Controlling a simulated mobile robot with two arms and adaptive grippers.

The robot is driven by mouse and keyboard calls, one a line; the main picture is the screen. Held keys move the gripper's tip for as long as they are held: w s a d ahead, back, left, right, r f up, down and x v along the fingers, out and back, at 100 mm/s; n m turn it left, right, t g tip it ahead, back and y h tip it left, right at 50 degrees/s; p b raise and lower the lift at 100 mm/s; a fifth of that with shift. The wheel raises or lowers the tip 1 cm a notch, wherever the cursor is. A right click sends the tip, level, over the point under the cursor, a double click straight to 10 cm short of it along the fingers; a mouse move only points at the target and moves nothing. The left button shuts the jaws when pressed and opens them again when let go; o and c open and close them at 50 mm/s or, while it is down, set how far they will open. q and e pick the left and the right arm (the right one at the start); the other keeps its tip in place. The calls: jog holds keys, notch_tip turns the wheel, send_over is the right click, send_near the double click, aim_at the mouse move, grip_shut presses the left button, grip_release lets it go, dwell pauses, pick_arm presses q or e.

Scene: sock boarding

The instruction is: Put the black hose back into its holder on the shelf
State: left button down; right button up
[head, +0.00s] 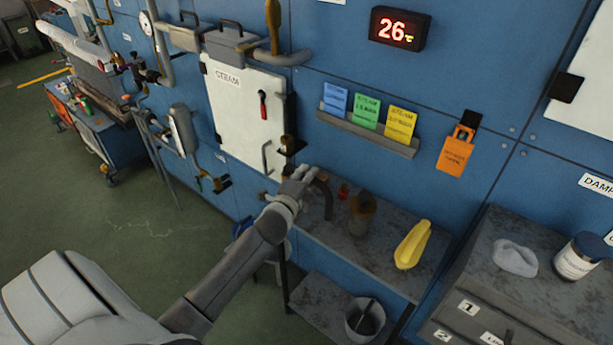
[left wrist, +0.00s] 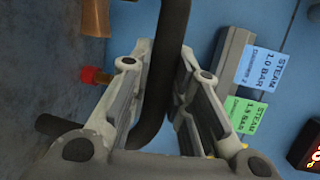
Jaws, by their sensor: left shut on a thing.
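The black hose (head: 326,196) is a curved dark tube above the left part of the grey shelf (head: 400,251). My left gripper (head: 302,174) is shut on it. In the left wrist view the hose (left wrist: 171,45) runs between both fingers (left wrist: 158,90) and bends below them, with a dark end (left wrist: 55,126) showing at the left. A brown, open-topped cup (head: 362,211), perhaps the holder, stands on the shelf to the right of the hose. Part of it (left wrist: 95,18) shows at the top of the left wrist view. The hose is apart from this cup. My right gripper is out of view.
A small red-capped thing (head: 343,191) is between hose and cup. A yellow object (head: 412,245) lies right on the shelf. A grey bucket (head: 365,318) stands below. Blue, green and yellow cards (head: 366,109) sit on a wall ledge above. The white steam door (head: 240,110) is behind.

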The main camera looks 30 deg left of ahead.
pick_arm(q)
jog(key=shift+f+b, duration=0.35)
jog(key=shift+f, duration=0.2)
jog(key=c, duration=1.3)
grip_release()
jog(key=shift+o, duration=0.2)
jog(key=shift+s+f, duration=0.1)
jog(key=v, duration=1.2)
